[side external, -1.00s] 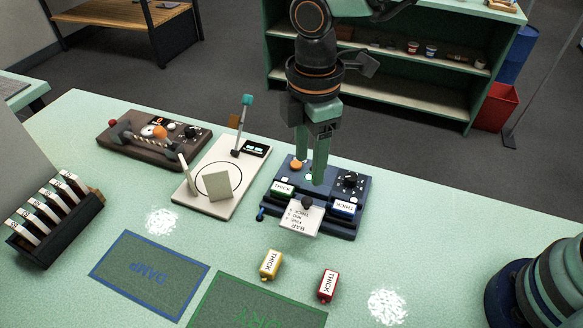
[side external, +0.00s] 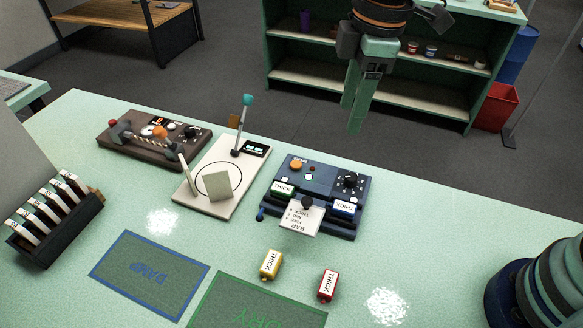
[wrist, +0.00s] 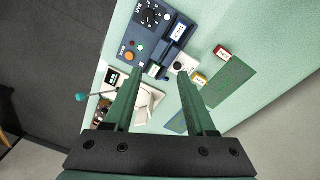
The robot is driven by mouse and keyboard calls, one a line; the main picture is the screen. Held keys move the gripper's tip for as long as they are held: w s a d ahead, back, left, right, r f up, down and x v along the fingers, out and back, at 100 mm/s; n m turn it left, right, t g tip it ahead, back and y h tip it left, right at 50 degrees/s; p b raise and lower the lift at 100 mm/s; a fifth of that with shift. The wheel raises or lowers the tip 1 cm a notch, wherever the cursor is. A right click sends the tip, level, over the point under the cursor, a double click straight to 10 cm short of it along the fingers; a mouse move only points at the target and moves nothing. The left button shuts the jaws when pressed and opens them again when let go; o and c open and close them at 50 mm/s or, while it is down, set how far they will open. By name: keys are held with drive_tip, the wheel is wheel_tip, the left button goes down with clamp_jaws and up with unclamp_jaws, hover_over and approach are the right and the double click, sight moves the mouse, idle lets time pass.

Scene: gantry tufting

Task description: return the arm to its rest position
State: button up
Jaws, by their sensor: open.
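My gripper (side external: 354,116) is raised in the side view, above and behind the blue control box (side external: 318,180), in front of the green shelf. Its two green fingers are apart with nothing between them. In the wrist view the fingers (wrist: 156,84) point toward the bench, and the blue box (wrist: 133,40) lies beyond them. The box has a dark dial, an orange button and a white card (side external: 300,217) at its front. My gripper touches nothing.
The pale green bench holds a brown device (side external: 155,140), a white plate with a circle (side external: 192,196), a rack of tags (side external: 52,228), a yellow block (side external: 270,265) and a red block (side external: 328,286). Blue and green mats lie in front. A green shelf (side external: 283,110) stands behind.

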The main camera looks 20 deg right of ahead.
drive_tip(key=s+d+r+m+t, duration=0.1)
drive_tip(key=s+d+m+t, duration=0.1)
drive_tip(key=d+m, duration=0.5)
drive_tip(key=s+d+r+m+t, duration=0.1)
drive_tip(key=s+d+m, duration=0.3)
drive_tip(key=d, duration=0.9)
drive_tip(key=m+t, duration=0.1)
drive_tip(key=m, duration=0.2)
drive_tip(key=shift+d+r+t+h, duration=0.15)
drive_tip(key=shift+t+h, duration=0.15)
